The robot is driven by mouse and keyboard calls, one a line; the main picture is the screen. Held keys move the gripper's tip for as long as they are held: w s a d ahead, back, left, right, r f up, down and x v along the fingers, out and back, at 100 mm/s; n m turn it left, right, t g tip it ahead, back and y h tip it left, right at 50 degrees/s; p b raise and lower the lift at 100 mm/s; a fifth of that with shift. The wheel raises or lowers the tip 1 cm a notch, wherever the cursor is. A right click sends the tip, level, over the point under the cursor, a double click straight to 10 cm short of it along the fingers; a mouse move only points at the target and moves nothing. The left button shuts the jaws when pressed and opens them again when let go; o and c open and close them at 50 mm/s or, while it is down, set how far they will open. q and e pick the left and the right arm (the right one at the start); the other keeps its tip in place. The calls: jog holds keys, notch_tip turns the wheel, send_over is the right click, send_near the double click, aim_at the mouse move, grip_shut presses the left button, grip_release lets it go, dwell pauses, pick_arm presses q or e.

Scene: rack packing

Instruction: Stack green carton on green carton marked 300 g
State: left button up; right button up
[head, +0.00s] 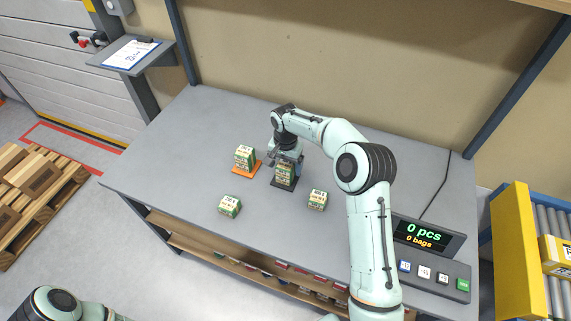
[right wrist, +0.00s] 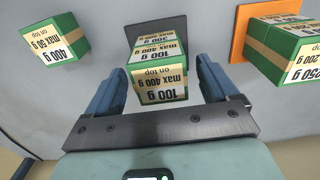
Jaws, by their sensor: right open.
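A green carton labelled 100 g, max 400 g (right wrist: 160,88) stands between the open fingers of my right gripper (right wrist: 158,85), with a gap on each side. In the head view this right gripper (head: 285,158) is over the dark mat (head: 281,186). The carton seems to rest upright on another green carton on that mat (head: 284,178); a label beyond it in the wrist view appears to read 300 g, but is partly cut off. My left gripper is not in view; only part of my left arm shows at bottom left.
A carton stack (head: 245,156) stands on an orange mat (head: 239,170) to the left. Single green cartons stand at the front left (head: 229,206) and right (head: 317,200); the right one (right wrist: 57,40) reads 400 g, max 50 g on top. A display console (head: 425,237) stands at the table's right.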

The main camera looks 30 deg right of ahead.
aim_at(285, 164)
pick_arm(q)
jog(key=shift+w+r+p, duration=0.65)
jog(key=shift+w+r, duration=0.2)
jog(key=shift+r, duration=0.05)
pick_arm(e)
notch_tip(285, 164, up, 12)
jog(key=shift+r, duration=0.2)
